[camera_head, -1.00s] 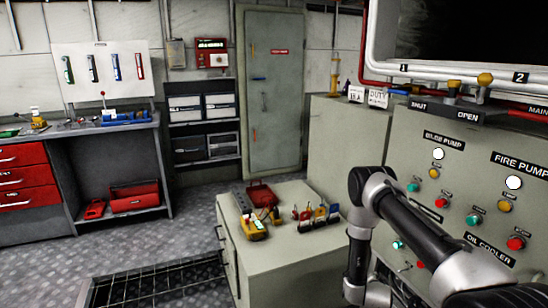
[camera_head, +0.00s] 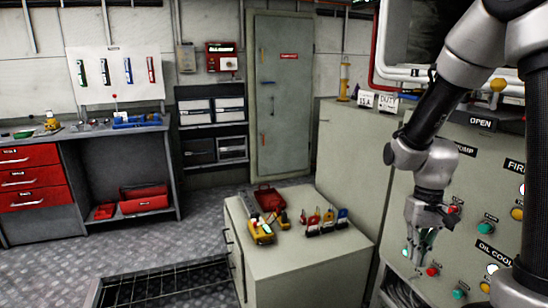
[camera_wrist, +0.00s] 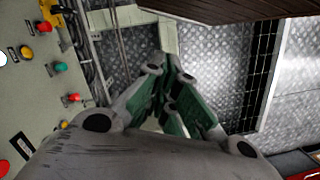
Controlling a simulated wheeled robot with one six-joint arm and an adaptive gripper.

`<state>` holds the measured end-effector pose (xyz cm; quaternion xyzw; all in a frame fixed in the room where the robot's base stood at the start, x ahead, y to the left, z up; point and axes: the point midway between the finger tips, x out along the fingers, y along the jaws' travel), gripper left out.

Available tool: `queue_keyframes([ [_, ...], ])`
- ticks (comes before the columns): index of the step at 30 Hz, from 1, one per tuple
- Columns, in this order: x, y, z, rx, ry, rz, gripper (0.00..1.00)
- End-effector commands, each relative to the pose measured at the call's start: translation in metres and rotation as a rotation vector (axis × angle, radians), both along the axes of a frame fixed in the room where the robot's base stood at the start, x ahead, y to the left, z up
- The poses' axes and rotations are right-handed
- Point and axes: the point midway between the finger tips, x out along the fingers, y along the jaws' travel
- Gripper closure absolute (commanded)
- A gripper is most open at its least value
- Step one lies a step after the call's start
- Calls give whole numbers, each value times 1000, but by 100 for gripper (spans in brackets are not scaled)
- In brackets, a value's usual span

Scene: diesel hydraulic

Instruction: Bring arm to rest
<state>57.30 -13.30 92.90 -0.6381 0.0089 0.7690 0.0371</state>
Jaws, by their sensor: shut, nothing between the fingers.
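My gripper (camera_head: 410,250) hangs at the right of the head view, pointing down in front of the control panel (camera_head: 490,180). Its fingers are closed with nothing between them. In the wrist view, the gripper (camera_wrist: 170,85) shows its green inner pads close together, with the chequered metal floor (camera_wrist: 215,50) beyond. My arm folds down from the top right and covers part of the panel. The fingertips look apart from the panel's buttons in the wrist view.
A low cabinet (camera_head: 290,265) with a yellow meter (camera_head: 261,232), a red tray (camera_head: 268,199) and small padlock-like items (camera_head: 325,222) stands left of my gripper. The panel's red button (camera_head: 432,271) is close by in the picture. Open floor (camera_head: 170,240) lies farther left.

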Motion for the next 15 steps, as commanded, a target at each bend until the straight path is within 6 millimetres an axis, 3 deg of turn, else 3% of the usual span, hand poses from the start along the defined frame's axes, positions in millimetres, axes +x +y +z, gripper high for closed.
queue_keyframes([
  [1,-14,-2,25,-3,-19,19,100],
  [6,-62,-9,88,-19,-87,59,100],
  [9,-84,-13,116,-31,-174,66,100],
  [15,-105,-16,161,-46,-406,62,100],
])
